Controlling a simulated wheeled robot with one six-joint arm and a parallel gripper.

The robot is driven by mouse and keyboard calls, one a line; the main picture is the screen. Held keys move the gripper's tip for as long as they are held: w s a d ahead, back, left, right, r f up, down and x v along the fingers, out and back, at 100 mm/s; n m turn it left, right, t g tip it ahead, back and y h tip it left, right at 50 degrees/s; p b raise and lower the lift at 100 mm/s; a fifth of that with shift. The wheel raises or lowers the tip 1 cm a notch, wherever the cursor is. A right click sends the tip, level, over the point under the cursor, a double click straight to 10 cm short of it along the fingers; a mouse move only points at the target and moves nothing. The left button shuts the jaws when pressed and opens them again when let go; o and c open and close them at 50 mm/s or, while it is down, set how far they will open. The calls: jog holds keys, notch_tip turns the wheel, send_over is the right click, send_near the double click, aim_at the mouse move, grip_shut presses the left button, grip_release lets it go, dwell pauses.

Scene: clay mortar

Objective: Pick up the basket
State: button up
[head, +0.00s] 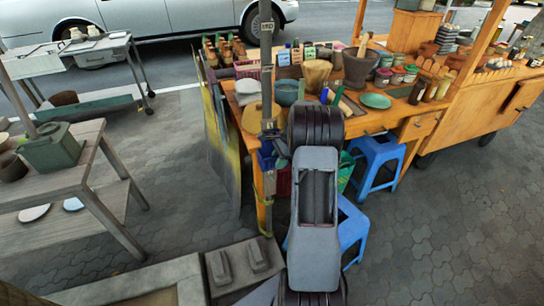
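I cannot tell for sure which thing is the basket. A red basket-like container (249,71) sits at the back left of the wooden stall table (295,116), behind a bowl. A dark red container (284,184) shows partly under the table, half hidden by my arm. A green container (346,168) shows under the table just right of my arm, also partly hidden. My grey and black arm fills the lower middle of the view. My gripper does not show, and nothing is seen held.
Blue stools (375,161) stand before the stall, one partly behind my arm. Bowls, jars, mortars and a green plate (375,101) crowd the tabletop. A grey shelf table (62,172) stands at left. Paving is open at lower right and between the tables. A car is behind.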

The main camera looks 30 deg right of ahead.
grip_shut()
dwell(0.5)
jog(key=shift+r, duration=0.1)
jog(key=s+a+r, duration=0.1)
jog(key=s+r, duration=0.3)
jog(key=s, duration=0.2)
jog(key=s+a+r+p, duration=0.1)
jog(key=s+a+r, duration=0.1)
jog(key=s+r, duration=0.3)
jog(key=shift+s+a+r, duration=0.15)
jog(key=shift+s+a, duration=0.1)
jog(key=shift+s, duration=1)
jog(key=shift+s, duration=0.1)
jog(key=s+a+p, duration=0.1)
jog(key=s+a, duration=0.1)
jog(key=s, duration=0.7)
jog(key=shift+s+a+p, duration=0.25)
jog(key=shift+p, duration=0.05)
